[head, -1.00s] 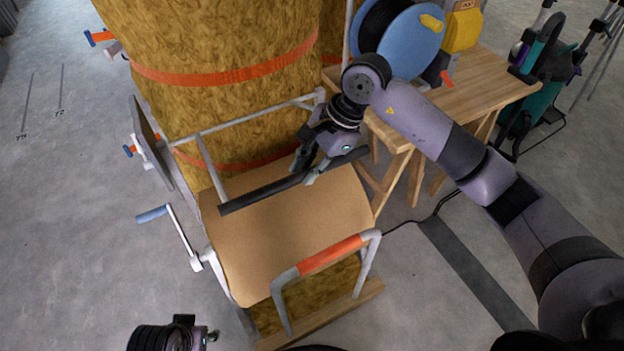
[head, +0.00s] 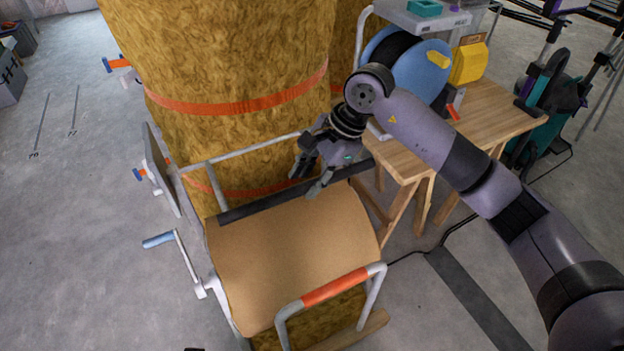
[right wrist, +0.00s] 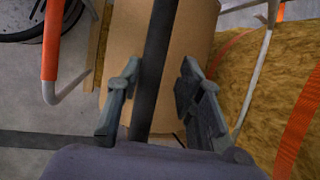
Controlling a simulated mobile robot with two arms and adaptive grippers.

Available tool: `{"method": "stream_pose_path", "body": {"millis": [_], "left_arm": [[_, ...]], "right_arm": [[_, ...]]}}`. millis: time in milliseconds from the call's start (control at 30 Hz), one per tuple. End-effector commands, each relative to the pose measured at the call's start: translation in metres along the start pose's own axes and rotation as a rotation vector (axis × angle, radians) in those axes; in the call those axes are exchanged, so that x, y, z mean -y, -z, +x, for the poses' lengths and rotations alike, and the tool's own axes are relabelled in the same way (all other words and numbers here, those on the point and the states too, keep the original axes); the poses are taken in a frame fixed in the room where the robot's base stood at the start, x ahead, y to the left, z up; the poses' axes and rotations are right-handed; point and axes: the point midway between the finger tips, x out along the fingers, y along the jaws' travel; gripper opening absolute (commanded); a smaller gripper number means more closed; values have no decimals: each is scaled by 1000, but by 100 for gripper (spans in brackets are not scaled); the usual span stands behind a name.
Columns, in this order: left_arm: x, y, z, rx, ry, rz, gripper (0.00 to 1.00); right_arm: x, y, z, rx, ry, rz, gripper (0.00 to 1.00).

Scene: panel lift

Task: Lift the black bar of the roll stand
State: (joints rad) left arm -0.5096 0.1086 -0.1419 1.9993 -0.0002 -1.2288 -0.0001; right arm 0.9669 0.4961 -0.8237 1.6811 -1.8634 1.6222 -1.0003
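The black bar (head: 262,206) runs across the far side of the brown sheet (head: 290,255) on the roll stand, in front of the large fibrous roll. My right gripper (head: 308,180) is over the bar, right of its middle, with one finger on each side. In the right wrist view the bar (right wrist: 158,50) passes between the two spread fingers (right wrist: 158,100). A gap shows on its right, and the left finger is close to it. Brown sheet shows on both sides of the bar there. My left gripper is out of view.
A blue-handled crank (head: 160,240) sticks out at the stand's left. An orange-wrapped rail (head: 335,287) stands at its front. A wooden bench (head: 480,120) with a blue reel (head: 425,68) is close to my right arm.

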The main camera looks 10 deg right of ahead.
Motion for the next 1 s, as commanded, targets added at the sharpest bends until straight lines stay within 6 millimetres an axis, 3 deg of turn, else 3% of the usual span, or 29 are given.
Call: {"method": "stream_pose_path", "body": {"millis": [200,567,733,1000], "left_arm": [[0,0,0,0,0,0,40],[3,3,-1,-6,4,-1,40],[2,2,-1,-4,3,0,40],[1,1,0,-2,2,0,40]], "right_arm": [[2,0,0,0,8,2,40],[1,0,-3,-1,4,0,40],[2,0,-24,-2,6,-1,40],[2,0,-82,-2,6,-1,40]]}}
